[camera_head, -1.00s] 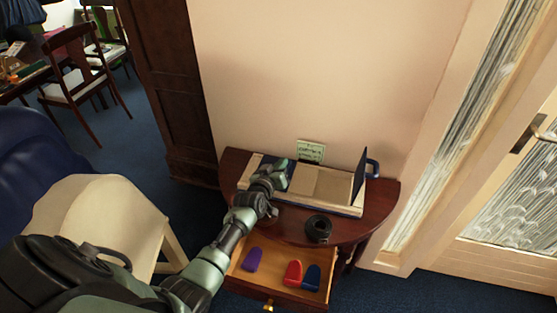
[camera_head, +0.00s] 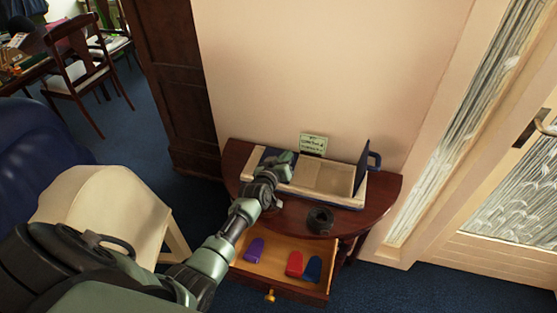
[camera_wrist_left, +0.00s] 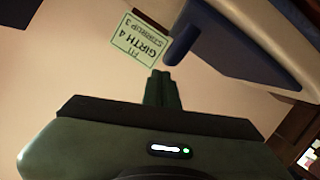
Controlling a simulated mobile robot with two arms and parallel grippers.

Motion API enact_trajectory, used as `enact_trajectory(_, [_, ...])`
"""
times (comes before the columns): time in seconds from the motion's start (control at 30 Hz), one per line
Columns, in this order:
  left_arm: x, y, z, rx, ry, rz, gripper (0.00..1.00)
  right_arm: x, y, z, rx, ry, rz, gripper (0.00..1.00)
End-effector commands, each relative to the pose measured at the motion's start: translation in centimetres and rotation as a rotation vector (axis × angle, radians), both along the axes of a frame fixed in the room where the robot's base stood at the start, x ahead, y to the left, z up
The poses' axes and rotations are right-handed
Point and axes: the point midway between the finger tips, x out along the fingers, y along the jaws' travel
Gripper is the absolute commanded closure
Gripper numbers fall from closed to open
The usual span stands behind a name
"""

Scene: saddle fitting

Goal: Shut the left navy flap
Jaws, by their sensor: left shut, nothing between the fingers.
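The cream box (camera_head: 325,179) lies on the half-round table. Its left navy flap (camera_head: 268,156) is at the left end, looking low and nearly flat; my arm covers much of it, so I cannot tell if it is fully down. A navy part with a rounded handle (camera_wrist_left: 195,40) shows close up in the left wrist view. The right navy flap (camera_head: 361,166) stands upright. My left gripper (camera_head: 285,160) is shut and empty over the left end; its fingertips (camera_wrist_left: 161,78) point near the navy handle, contact unclear. My right gripper is not in view.
A small sign (camera_head: 313,144) stands behind the box by the wall. A black ring-shaped object (camera_head: 320,219) sits on the table (camera_head: 385,195) in front. The open drawer (camera_head: 275,260) holds a purple, a red and a blue piece. A cream chair (camera_head: 95,210) is at left.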

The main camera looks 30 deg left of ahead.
Motion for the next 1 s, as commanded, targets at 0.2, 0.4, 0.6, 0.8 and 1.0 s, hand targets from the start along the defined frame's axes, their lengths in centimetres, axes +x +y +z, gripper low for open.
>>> enact_trajectory(0.2, [-0.4,0.1,3.3,0.001,-0.004,0.0,1.0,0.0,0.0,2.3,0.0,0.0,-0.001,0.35])
enact_trajectory(0.4, [-3.8,-0.4,4.3,0.001,-0.007,0.001,1.0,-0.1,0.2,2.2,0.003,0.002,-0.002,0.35])
enact_trajectory(0.6, [-6.8,-0.9,5.1,0.002,-0.008,0.002,1.0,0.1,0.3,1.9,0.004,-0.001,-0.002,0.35])
enact_trajectory(0.8, [-8.4,-1.2,5.6,0.001,-0.007,0.001,1.0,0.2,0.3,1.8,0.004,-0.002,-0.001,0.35])
enact_trajectory(1.0, [-8.7,-1.3,5.8,0.002,-0.008,0.001,1.0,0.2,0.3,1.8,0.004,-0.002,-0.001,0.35])
